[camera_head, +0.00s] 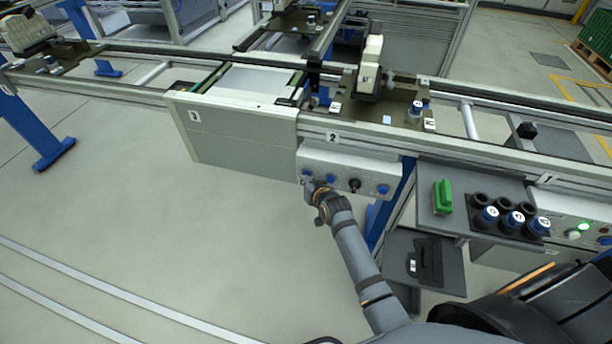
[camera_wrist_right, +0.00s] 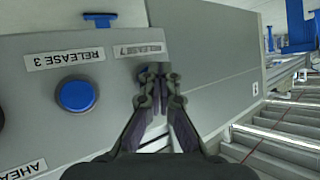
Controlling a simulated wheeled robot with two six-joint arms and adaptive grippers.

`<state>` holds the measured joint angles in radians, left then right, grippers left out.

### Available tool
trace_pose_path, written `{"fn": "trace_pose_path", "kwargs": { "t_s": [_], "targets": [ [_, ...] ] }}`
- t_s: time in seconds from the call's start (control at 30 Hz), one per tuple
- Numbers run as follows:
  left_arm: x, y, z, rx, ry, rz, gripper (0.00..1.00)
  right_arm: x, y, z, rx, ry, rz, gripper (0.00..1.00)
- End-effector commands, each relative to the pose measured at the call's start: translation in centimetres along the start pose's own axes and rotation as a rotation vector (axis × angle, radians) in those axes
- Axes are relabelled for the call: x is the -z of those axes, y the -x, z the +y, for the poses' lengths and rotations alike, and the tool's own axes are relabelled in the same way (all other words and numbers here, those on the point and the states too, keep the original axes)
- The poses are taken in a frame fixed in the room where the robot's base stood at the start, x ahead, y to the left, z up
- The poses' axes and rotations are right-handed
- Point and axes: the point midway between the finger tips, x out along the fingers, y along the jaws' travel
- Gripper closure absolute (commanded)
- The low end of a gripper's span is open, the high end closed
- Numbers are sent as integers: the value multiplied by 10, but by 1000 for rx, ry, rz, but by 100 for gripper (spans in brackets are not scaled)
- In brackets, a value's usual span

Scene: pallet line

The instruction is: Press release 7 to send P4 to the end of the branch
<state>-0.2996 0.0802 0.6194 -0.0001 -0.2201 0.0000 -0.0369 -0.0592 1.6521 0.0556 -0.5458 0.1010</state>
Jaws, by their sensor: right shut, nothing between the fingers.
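My right gripper (camera_head: 308,184) is at the left end of the grey button panel (camera_head: 343,180) under the conveyor. In the right wrist view its fingers (camera_wrist_right: 158,72) are shut and empty, pointing at the panel face beside the RELEASE 7 label (camera_wrist_right: 140,47). The release 7 button is mostly hidden behind the fingertips; I cannot tell whether they touch it. The blue release 3 button (camera_wrist_right: 76,95) is beside them under its own label (camera_wrist_right: 65,59). A dark pallet (camera_head: 394,110) carrying a beige part (camera_head: 371,62) stands on the line above the panel. I cannot read which pallet is P4. My left gripper is out of view.
Another pallet (camera_head: 52,62) stands at the far left of the line. A branch (camera_head: 325,38) runs away at the back, with a pallet (camera_head: 290,22) on it. A shelf right of the panel holds a green item (camera_head: 443,197) and several blue-capped cylinders (camera_head: 514,221). The left floor is clear.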

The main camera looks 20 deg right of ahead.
Motion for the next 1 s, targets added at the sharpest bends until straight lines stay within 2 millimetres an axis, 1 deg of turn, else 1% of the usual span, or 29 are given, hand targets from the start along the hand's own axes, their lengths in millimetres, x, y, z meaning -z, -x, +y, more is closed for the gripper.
{"fn": "trace_pose_path", "kwargs": {
  "t_s": [0.47,0.67,0.83,1.0],
  "targets": [
    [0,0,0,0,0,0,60,2,0,0,0,0,4,100],
    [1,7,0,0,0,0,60,0,4,-3,1,-1,2,100],
    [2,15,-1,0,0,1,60,-5,12,-8,1,0,1,100],
    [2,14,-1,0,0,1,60,-7,12,-9,0,1,2,100]
  ]
}}
